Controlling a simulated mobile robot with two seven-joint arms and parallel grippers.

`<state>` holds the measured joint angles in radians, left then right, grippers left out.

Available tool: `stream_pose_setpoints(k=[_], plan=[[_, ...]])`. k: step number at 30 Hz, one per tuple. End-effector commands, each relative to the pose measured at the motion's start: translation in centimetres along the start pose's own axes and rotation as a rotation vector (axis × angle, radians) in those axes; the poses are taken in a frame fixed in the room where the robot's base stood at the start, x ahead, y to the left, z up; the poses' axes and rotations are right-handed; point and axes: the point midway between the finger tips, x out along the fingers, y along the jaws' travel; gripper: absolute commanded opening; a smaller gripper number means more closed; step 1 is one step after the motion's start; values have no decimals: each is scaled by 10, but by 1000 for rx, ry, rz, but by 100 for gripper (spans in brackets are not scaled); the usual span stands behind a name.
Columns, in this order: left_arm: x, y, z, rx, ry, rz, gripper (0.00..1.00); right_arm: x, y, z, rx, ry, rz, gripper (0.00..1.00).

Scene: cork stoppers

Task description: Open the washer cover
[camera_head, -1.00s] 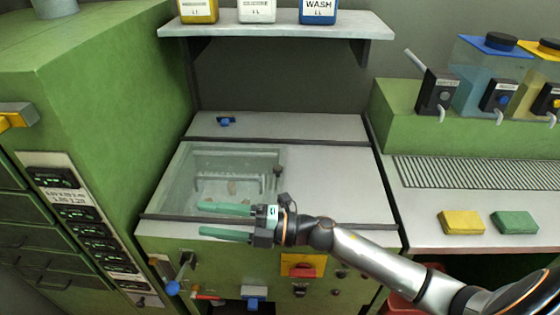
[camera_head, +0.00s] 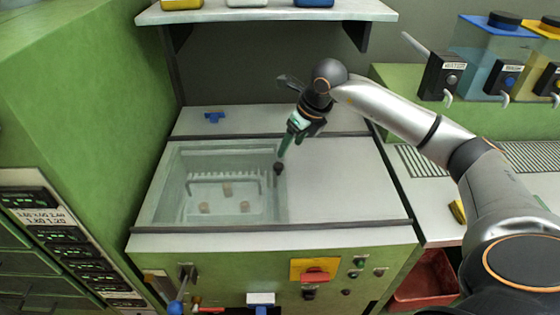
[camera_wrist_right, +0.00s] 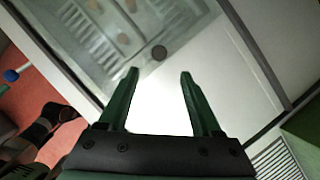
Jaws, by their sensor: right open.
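The washer's clear cover (camera_head: 265,160) lies over the basin at the left of the washer top, and a dark round knob (camera_head: 279,168) sits at its right edge. Through it I see several cork-coloured pieces on the basin floor. My right gripper (camera_head: 284,155) points downward just behind the knob, with its fingers open and empty. In the right wrist view the knob (camera_wrist_right: 159,53) shows just beyond the gap between the two open green fingertips (camera_wrist_right: 159,74); I see no contact. My left gripper is out of view.
The bare metal top (camera_head: 335,185) right of the basin is clear. A shelf (camera_head: 270,14) with bottles hangs behind. A green cabinet (camera_head: 85,120) stands close on the left. A red bin (camera_head: 425,280) sits low at the right.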

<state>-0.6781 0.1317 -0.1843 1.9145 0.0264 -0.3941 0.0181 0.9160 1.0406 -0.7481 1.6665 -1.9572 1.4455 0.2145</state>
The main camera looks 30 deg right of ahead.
Motion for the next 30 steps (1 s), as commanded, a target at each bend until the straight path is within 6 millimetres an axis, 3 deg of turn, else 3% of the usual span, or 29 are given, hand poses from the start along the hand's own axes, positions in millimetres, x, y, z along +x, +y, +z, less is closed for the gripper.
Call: stream_pose_setpoints(k=[6, 13, 26, 30], plan=[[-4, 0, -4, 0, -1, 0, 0, 47, 2, 0, 1, 3, 4, 66], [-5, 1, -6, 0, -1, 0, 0, 82, 2, 0, 1, 0, 5, 66], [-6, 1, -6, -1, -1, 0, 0, 94, 1, 1, 0, -2, 3, 66], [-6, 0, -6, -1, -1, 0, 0, 94, 1, 1, 0, -2, 4, 52]])
